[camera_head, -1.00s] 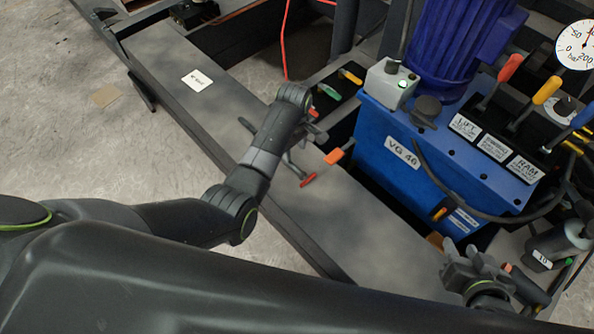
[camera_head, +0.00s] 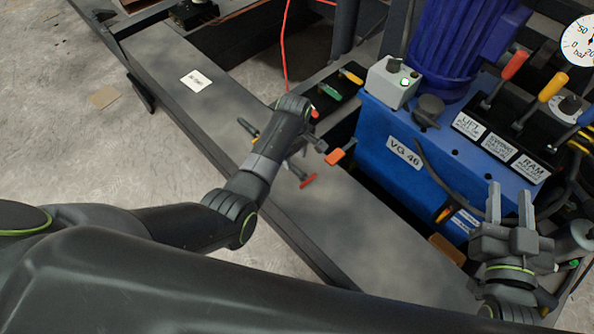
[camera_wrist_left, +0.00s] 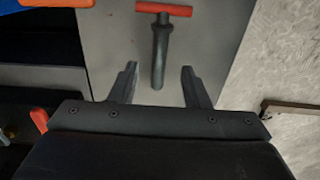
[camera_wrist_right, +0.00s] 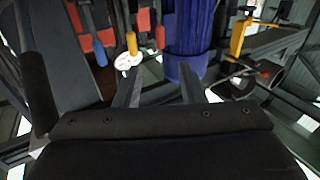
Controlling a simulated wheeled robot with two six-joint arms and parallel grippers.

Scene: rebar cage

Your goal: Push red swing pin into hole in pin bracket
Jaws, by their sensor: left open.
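The red swing pin (camera_head: 308,181) lies on the grey beam, its red crossbar toward the bottom right in the head view. In the left wrist view its red crossbar (camera_wrist_left: 164,9) and dark shaft (camera_wrist_left: 160,55) show, the shaft pointing between my fingers. My left gripper (camera_wrist_left: 158,80) is open around the line of the shaft, with clear space on both sides and nothing held. My right gripper (camera_head: 510,200) is open and empty, fingers up, in front of the blue tank. I cannot make out the pin bracket's hole.
The blue tank (camera_head: 405,130) with a blue motor (camera_head: 455,45) and red, yellow and blue levers stands at the right. An orange-handled part (camera_head: 341,152) is close to the pin. The grey beam (camera_head: 215,105) carries a white label (camera_head: 196,80).

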